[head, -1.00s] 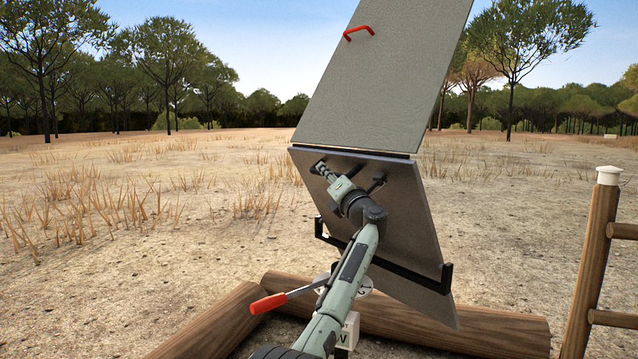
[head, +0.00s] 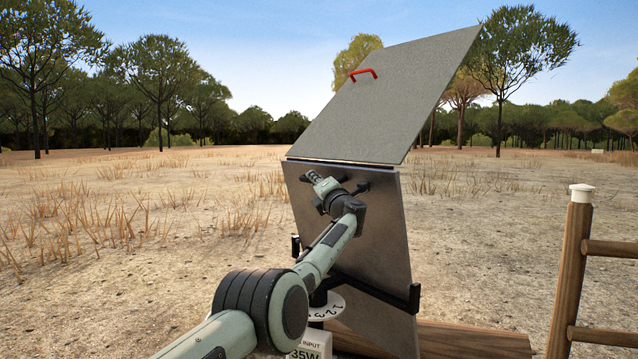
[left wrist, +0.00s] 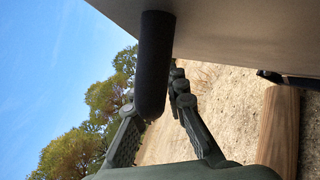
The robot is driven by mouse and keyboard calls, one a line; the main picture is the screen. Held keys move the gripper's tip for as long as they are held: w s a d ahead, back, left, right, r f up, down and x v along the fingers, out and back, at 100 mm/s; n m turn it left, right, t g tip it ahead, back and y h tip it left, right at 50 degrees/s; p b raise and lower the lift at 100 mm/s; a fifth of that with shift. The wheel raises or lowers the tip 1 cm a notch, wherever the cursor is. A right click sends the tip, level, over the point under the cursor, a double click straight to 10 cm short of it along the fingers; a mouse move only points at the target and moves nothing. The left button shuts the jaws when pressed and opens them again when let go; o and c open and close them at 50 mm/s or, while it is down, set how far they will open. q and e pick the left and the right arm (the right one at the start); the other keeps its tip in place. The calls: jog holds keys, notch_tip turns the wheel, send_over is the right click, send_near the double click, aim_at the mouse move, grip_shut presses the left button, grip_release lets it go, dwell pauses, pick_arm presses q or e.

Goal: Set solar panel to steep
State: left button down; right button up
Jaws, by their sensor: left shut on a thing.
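The solar panel has a grey upper leaf (head: 400,95) with a red handle (head: 363,73) and a darker lower leaf (head: 375,240). A hinge line joins them, and the upper leaf leans away to the right. The lower leaf rests in a black bracket (head: 390,297). My left gripper (head: 314,177) is at the upper left of the lower leaf. In the left wrist view, my gripper (left wrist: 150,115) is shut on a black rounded grip (left wrist: 154,65) that sticks out from the panel. My right gripper is not in view.
A numbered white dial (head: 328,306) and a white box marked 35W (head: 308,346) sit below the panel, partly behind my arm. A log (head: 470,340) lies at the base. A wooden fence (head: 570,270) stands at the right. Open dry ground lies to the left.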

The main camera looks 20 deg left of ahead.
pick_arm(q)
jog(key=shift+r, duration=0.2)
jog(key=c, duration=1.5)
grip_release()
jog(key=shift+w+d+f, duration=0.1)
jog(key=shift+d, duration=0.05)
jog(key=shift+c, duration=0.2)
jog(key=shift+f, duration=0.1)
jog(key=v, duration=0.2)
jog(key=shift+d+f, duration=0.1)
jog(key=shift+d, duration=0.25)
jog(key=v, duration=0.9)
jog(key=shift+s, duration=0.4)
jog(key=shift+a, duration=0.1)
